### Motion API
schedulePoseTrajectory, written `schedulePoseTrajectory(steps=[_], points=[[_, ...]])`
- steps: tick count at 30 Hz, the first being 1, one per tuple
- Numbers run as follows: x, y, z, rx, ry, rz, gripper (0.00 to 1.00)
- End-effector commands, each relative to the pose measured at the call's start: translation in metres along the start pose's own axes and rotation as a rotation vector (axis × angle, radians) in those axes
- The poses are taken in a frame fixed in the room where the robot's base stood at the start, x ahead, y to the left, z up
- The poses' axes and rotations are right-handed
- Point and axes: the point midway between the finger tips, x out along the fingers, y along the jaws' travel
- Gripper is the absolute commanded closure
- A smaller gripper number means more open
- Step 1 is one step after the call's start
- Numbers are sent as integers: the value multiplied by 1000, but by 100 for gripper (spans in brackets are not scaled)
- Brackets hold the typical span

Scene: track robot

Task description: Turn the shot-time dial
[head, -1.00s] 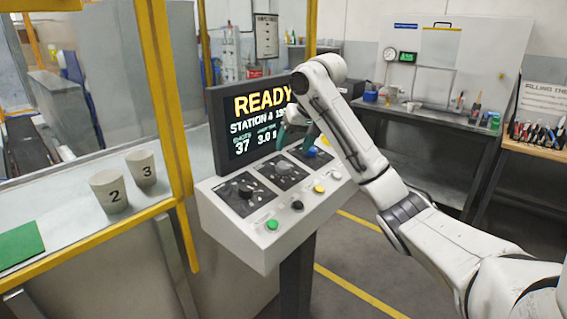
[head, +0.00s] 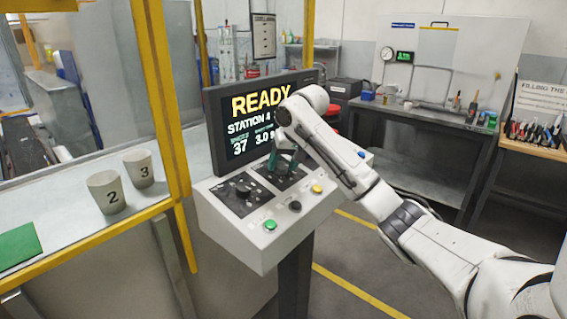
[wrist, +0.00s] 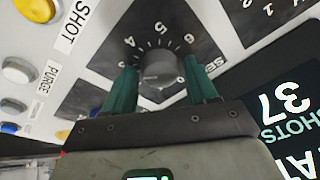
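The shot-time dial is a round grey knob with a numbered scale and a "SEC" label. It shows in the wrist view (wrist: 160,70) between the two green fingers of my gripper (wrist: 161,82). The fingers stand apart, one on either side of the knob. I cannot tell whether they touch it. In the head view my gripper (head: 287,162) is over the middle dark plate of the sloped control panel (head: 225,225), and it hides most of the dial. The screen (head: 250,120) reads READY, 37 shots and 3.0.
Another black dial (head: 242,190) sits to the left on the panel. A yellow post (head: 160,100) stands left of the panel. Two numbered cups (head: 107,192) are behind the glass.

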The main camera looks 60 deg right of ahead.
Motion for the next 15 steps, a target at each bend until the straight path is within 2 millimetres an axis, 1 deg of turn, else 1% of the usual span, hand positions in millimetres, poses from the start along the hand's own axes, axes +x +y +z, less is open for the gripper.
schedulePoseTrajectory(steps=[1, 2, 13, 15], points=[[0, 0, 0, 0, 0, 0, 48], [0, 0, 0, 0, 0, 0, 51], [0, 0, 0, 0, 0, 0, 86], [0, 0, 0, 0, 0, 0, 87]])
